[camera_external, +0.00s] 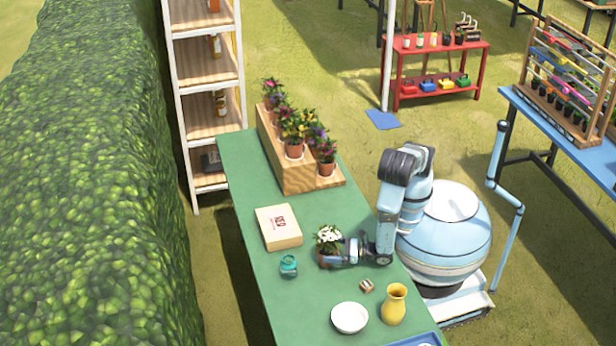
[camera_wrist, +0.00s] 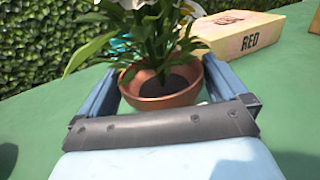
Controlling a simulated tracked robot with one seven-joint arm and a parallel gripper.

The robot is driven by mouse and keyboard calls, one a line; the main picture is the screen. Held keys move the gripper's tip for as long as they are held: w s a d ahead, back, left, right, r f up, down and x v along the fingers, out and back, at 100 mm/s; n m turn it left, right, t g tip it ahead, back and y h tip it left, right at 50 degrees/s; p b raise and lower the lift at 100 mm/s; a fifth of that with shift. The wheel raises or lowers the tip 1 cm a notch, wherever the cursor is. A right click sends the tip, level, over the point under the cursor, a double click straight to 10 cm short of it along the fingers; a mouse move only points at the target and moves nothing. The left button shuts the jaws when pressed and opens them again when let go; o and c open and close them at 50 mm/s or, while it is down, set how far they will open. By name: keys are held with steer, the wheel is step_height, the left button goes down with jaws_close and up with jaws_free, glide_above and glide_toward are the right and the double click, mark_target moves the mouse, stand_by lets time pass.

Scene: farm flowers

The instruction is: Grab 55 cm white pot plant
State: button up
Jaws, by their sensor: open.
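The white pot plant (camera_external: 328,238) has white flowers and green leaves in a terracotta pot. It stands upright on the green table, right of the box. In the wrist view the plant's pot (camera_wrist: 160,92) is between the two fingers of my gripper (camera_wrist: 165,90). The fingers are open, one on each side of the pot. A small gap seems to show at the right side; contact at the left cannot be told. In the external view my gripper (camera_external: 338,258) reaches the pot from the right, low over the table.
A box marked RED (camera_external: 279,227) is left of the plant, and a teal pot (camera_external: 288,265) is in front. A white bowl (camera_external: 349,318), yellow vase (camera_external: 394,304) and small item (camera_external: 367,286) are nearer the front. A wooden stand (camera_external: 300,177) with several potted plants is behind.

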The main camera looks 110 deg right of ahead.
steer(key=shift+w+d, duration=0.25)
steer(key=shift+w, duration=0.4)
steer(key=shift+c, duration=0.2)
steer(key=c, duration=1)
steer(key=shift+r, duration=0.1)
steer(key=shift+c, duration=0.2)
